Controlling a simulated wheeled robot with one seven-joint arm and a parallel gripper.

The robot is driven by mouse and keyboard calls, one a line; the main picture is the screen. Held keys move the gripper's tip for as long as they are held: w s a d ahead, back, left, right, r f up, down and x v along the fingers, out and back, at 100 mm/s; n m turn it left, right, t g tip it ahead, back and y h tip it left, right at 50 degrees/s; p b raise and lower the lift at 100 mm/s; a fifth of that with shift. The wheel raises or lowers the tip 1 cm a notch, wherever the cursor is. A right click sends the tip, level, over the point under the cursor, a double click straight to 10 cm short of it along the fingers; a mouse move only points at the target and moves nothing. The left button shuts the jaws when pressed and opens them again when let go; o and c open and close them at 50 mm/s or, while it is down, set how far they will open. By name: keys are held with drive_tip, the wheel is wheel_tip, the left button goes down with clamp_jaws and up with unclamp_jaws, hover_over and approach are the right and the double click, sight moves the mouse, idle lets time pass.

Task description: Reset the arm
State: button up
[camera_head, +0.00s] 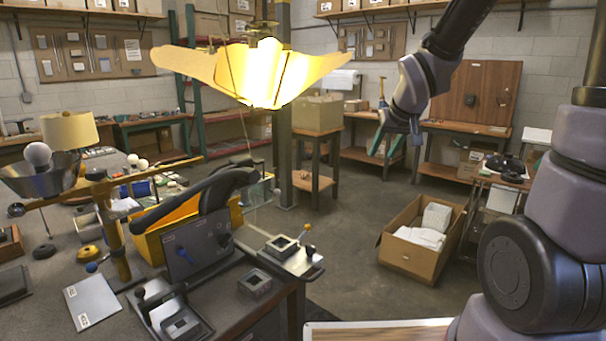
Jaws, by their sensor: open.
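My gripper (387,148) hangs from my raised arm right of centre in the head view, with its teal fingertips pointing down. It is open and I see nothing between its fingers. It is in the air, apart from the workbench and the lamp parts. A large glowing yellow lamp shade (265,75) hangs to the left of my gripper. A lamp (68,133) with a cream shade stands on the workbench at the left, near a white bulb (38,153) and a metal bowl-shaped shade (45,178).
The cluttered workbench (60,265) fills the lower left, with a yellow machine (178,232) on it. An open cardboard box (420,258) sits on the floor at right. A wooden stand (318,160) carries a carton (318,112). The floor (345,215) between them is clear.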

drive_tip(key=s+d+r+m, duration=0.2)
drive_tip(key=s+r, duration=0.4)
drive_tip(key=s, duration=0.3)
drive_tip(key=s+d+r+m, duration=0.2)
drive_tip(key=s+r, duration=0.4)
drive_tip(key=s, duration=0.3)
drive_tip(key=shift+s+d+y, duration=0.3)
drive_tip(key=shift+s+y, duration=0.1)
